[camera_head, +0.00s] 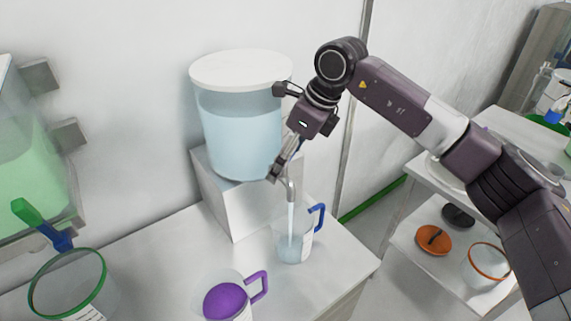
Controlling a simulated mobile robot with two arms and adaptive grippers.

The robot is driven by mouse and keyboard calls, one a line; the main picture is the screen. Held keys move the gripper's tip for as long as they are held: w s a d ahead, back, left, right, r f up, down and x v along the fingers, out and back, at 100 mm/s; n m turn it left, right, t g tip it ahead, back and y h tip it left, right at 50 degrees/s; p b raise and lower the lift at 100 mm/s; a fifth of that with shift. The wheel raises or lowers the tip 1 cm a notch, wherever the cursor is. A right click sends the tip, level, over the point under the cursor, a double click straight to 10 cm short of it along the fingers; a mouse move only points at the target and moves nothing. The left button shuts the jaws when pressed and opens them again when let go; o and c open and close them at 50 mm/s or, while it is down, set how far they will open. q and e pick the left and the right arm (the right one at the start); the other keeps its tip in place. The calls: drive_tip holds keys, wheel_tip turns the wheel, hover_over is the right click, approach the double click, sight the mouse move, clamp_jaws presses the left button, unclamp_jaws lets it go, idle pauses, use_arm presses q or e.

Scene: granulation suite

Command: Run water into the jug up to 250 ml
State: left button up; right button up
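A clear jug (279,243) with a blue handle stands upright on the white bench under the metal tap spout (291,186). A stream of water (290,222) runs from the spout into it, and some water lies in its lower part. The scale marks are too small to read. The tap belongs to a large white-lidded tank (240,125) of pale blue water on a white block. My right gripper (277,170) points down at the tap, its fingertips close to the top of the spout. The fingers are seen nearly edge-on, so their gap is hidden. My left gripper is out of view.
A jug with a purple handle (258,285) and purple contents stands at the front of the bench (165,260). A green-rimmed container (67,283) is at left, by a green-handled tap (40,224). A side table at right holds orange and dark lids (434,239).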

drive_tip(key=shift+n, duration=0.4)
drive_tip(key=shift+w, duration=0.1)
drive_tip(key=o, duration=1.2)
drive_tip(key=shift+c, duration=0.2)
drive_tip(key=shift+r, duration=0.1)
drive_tip(key=v, duration=1.2)
drive_tip(key=shift+d, duration=0.15)
